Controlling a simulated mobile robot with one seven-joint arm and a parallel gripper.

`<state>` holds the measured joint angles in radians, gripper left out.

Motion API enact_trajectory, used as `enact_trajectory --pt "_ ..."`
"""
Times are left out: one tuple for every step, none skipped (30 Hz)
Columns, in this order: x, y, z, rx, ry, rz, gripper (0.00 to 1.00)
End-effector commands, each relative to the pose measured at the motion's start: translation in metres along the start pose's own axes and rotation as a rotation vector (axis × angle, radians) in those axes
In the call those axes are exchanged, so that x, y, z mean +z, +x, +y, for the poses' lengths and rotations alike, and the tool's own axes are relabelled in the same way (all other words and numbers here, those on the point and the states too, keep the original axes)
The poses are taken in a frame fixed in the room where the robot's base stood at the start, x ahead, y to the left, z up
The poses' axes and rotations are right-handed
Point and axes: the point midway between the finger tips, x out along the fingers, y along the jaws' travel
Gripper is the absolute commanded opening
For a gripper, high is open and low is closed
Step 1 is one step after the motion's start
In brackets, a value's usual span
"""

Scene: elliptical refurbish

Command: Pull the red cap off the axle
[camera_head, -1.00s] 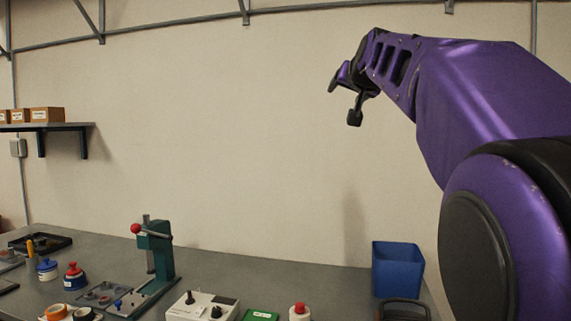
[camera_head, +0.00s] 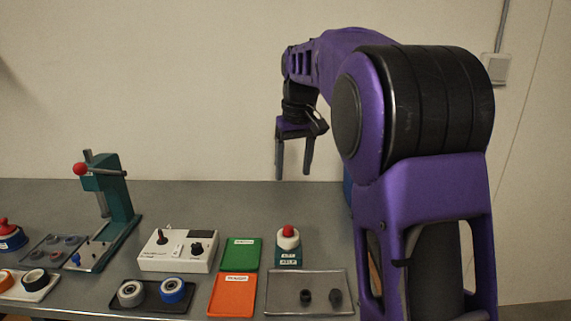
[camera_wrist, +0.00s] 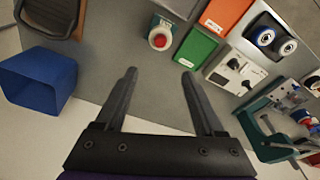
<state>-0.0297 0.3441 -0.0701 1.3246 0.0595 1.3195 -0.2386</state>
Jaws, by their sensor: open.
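The red cap (camera_head: 288,231) sits on top of a white round part (camera_head: 288,241), which stands on a dark green labelled base (camera_head: 288,257) on the bench. An axle is not visible on its own. The red cap (camera_wrist: 160,41) also shows from above in the wrist view, inside the white part's rim. My gripper (camera_head: 293,175) points down, open and empty, above the bench and apart from the cap. In the wrist view the cap lies beyond the two fingertips (camera_wrist: 159,75), roughly centred between them.
A green tray (camera_head: 240,257) and an orange tray (camera_head: 232,296) lie left of the capped part. A grey tray (camera_head: 283,305) with two black pieces lies in front. A white control box (camera_head: 160,262) and a green press (camera_head: 115,190) stand further left. A blue bin (camera_wrist: 38,85) shows in the wrist view.

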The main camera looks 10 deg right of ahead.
Motion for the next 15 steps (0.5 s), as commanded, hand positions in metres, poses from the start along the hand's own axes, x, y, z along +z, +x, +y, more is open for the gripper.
enact_trajectory --pt "0.002 0.004 0.000 -0.002 -0.002 -0.009 0.71" --pt "0.002 0.006 0.000 -0.003 -0.003 -0.012 0.71" --pt "0.003 0.010 0.000 -0.003 -0.003 -0.014 0.71" --pt "0.003 0.013 0.000 -0.003 -0.004 -0.014 0.71" --pt "0.003 0.017 0.000 -0.003 -0.004 -0.014 0.71" --pt "0.003 0.023 0.000 -0.003 -0.004 -0.014 0.71" --pt "0.003 0.028 0.000 -0.003 -0.003 -0.013 0.71" --pt "0.004 0.034 -0.001 -0.003 -0.003 -0.014 0.71" --pt "0.003 0.042 -0.001 -0.003 -0.003 -0.014 0.71" --pt "0.003 0.048 -0.001 -0.003 -0.003 -0.013 0.71" --pt "0.003 0.054 -0.001 -0.003 -0.003 -0.014 0.71" --pt "0.004 0.062 -0.001 -0.003 -0.003 -0.014 0.71" --pt "0.004 0.068 -0.001 -0.003 -0.003 -0.014 0.71" --pt "0.003 0.074 -0.001 -0.003 -0.003 -0.012 0.71" --pt "0.004 0.082 -0.001 -0.003 -0.003 -0.013 0.71"
